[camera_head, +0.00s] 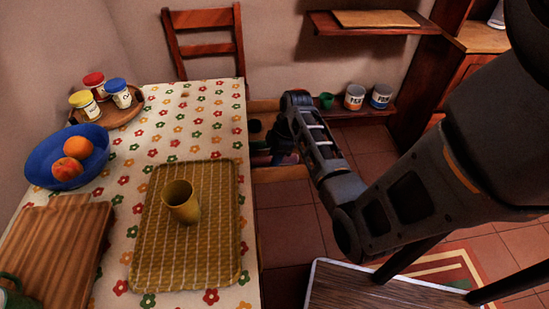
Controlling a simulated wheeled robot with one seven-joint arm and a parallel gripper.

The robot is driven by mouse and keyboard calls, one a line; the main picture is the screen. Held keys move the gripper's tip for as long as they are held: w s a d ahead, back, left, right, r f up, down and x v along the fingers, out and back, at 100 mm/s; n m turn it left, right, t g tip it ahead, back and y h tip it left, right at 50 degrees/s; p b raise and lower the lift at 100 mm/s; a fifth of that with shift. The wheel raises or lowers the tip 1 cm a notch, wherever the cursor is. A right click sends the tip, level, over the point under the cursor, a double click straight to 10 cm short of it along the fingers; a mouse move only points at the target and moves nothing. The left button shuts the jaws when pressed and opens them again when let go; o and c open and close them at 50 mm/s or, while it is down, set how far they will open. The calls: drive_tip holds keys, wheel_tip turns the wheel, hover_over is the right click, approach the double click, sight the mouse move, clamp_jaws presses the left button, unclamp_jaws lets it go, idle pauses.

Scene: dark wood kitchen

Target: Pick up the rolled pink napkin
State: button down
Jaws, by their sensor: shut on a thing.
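The rolled pink napkin (289,158) shows as a small pinkish patch in the open wooden drawer (280,174) at the table's right side. My gripper (274,147) reaches down into this drawer from above, beside my forearm. Its dark fingers are small and partly hidden by the arm, but they are shut on the napkin. Most of the napkin is hidden by the gripper and arm.
The table (150,120) holds a blue fruit bowl (42,174), a woven tray (205,265) with a yellow cup (181,201), a cutting board (50,255) and several jars. A dark-topped chair or stool (350,290) stands front right. Cans (355,97) stand on the low shelf behind.

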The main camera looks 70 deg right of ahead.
drive_tip(key=v, duration=0.2)
drive_tip(key=w+v, duration=0.1)
drive_tip(key=v, duration=0.1)
drive_tip(key=shift+s+d+r, duration=0.1)
drive_tip(key=shift+r, duration=0.15)
drive_tip(key=s+d+r+b, duration=0.1)
drive_tip(key=s+d+r, duration=0.4)
drive_tip(key=d, duration=0.4)
drive_tip(key=shift+s+d+r, duration=0.2)
drive_tip(key=shift+d+r, duration=0.15)
drive_tip(key=shift+r, duration=0.4)
drive_tip(key=shift+s, duration=0.1)
